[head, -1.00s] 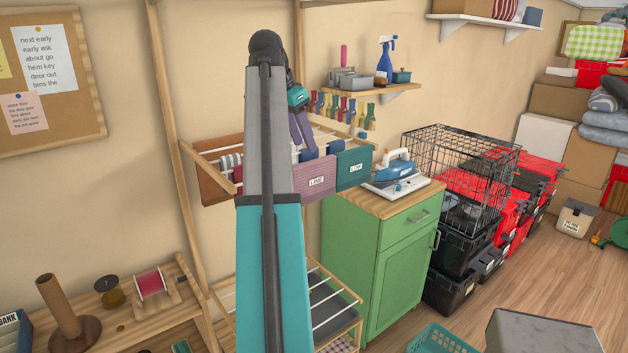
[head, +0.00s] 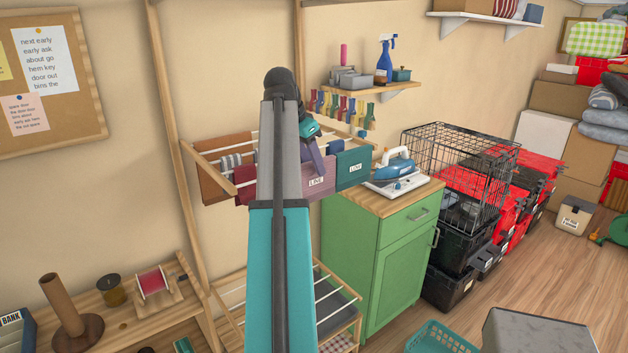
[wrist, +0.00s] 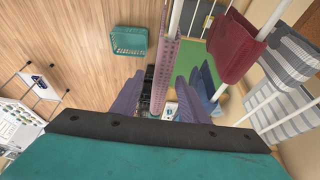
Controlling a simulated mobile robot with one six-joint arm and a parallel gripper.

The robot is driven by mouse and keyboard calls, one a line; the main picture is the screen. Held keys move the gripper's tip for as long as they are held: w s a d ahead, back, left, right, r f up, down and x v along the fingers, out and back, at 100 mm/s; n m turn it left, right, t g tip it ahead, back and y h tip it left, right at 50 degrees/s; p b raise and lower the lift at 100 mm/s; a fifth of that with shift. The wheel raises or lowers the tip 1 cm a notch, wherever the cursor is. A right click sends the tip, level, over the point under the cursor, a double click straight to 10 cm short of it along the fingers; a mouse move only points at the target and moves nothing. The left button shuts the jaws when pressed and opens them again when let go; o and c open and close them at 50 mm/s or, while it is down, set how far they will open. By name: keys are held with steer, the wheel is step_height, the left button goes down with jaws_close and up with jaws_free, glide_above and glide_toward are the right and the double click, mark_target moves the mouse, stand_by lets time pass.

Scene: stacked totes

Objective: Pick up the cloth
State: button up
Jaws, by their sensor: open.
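A mauve dotted cloth (head: 316,184) with a white label hangs over a drying rack on the wall; it also shows edge-on in the wrist view (wrist: 166,70). My gripper (head: 319,163) is at the rack, just over this cloth in the head view. In the wrist view its two purple fingers (wrist: 157,88) are apart, with the mauve cloth between them in the picture. Whether they touch it cannot be told. A teal cloth (head: 353,167) hangs to its right. A striped cloth (head: 231,161), a dark red cloth (wrist: 240,48) and a brown cloth (head: 211,172) hang to the left.
Rack rods (wrist: 268,103) run close beside my gripper. A small shelf (head: 372,90) with hanging pegs is above right. A green cabinet (head: 400,250) with an iron (head: 397,168) stands right of the rack. A teal basket (head: 440,338) is on the floor.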

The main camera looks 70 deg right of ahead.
mark_target(317, 177)
steer(key=shift+f, duration=0.1)
steer(key=p+x, duration=0.2)
steer(key=x, duration=0.3)
steer(key=shift+d, duration=0.1)
steer(key=shift+f, duration=0.25)
stand_by(1.3)
jaws_close()
steer(key=shift+r, duration=0.1)
stand_by(0.3)
step_height(317, 177, up, 18)
steer(key=b, duration=0.3)
steer(key=shift+r+b, duration=0.15)
steer(key=shift+b, duration=0.25)
